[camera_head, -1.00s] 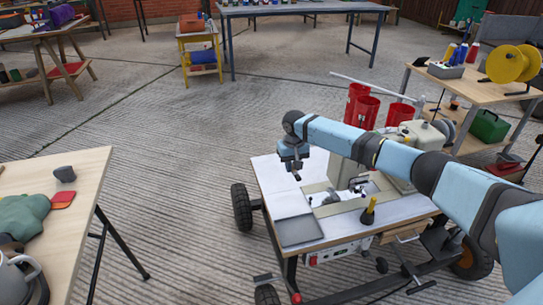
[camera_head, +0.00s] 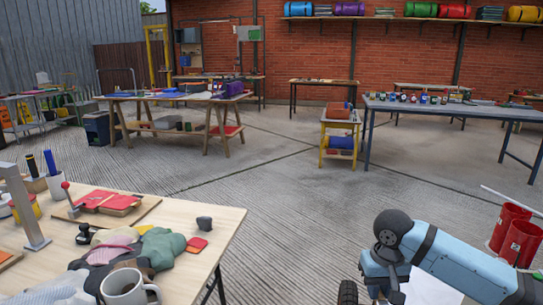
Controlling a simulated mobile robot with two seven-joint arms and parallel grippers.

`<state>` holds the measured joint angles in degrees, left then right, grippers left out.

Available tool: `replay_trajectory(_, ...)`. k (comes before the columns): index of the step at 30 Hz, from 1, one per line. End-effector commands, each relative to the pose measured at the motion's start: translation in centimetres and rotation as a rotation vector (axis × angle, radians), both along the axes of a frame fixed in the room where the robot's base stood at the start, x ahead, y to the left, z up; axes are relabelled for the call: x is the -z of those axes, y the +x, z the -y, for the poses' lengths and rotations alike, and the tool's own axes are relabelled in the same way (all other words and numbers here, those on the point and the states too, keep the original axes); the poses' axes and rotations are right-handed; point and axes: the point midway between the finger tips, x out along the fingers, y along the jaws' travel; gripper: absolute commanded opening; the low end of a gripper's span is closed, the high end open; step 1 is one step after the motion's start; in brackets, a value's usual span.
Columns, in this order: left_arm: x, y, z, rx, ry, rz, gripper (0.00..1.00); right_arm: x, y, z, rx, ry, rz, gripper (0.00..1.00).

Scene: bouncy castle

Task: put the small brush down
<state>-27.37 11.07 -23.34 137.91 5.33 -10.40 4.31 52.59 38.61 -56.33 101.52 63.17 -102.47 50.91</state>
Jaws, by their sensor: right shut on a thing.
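My right gripper (camera_head: 388,288) hangs at the bottom edge, right of centre, in the head view. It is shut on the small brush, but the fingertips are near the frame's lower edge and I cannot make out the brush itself. The gripper is to the right of the light wooden table (camera_head: 215,262) and apart from it, with floor between. My left gripper is not in view.
On the wooden table lie a grey mug (camera_head: 128,290), crumpled cloths (camera_head: 160,248), a small dark block (camera_head: 204,223), a red pad (camera_head: 197,244) and a board (camera_head: 125,218). Red buckets (camera_head: 520,243) stand at right. The middle floor is open.

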Motion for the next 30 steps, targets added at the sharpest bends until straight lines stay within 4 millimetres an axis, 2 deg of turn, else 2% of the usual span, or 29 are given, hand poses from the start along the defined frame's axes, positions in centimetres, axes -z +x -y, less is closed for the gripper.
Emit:
replay_trajectory(1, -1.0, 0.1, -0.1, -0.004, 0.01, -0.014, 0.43, -1.5, 0.0, 0.3, 0.007, -0.002, 0.0, 0.0)
replay_trajectory(8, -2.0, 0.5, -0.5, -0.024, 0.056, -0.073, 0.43, -5.1, -0.9, 0.4, 0.007, -0.003, 0.0, 0.0)
replay_trajectory(17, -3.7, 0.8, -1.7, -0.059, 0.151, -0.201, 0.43, -12.3, -3.0, 0.4, 0.007, -0.005, 0.0, 0.0)
replay_trajectory(30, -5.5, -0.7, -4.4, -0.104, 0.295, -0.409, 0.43, -23.2, -6.4, 0.4, 0.008, -0.004, 0.002, 0.0)
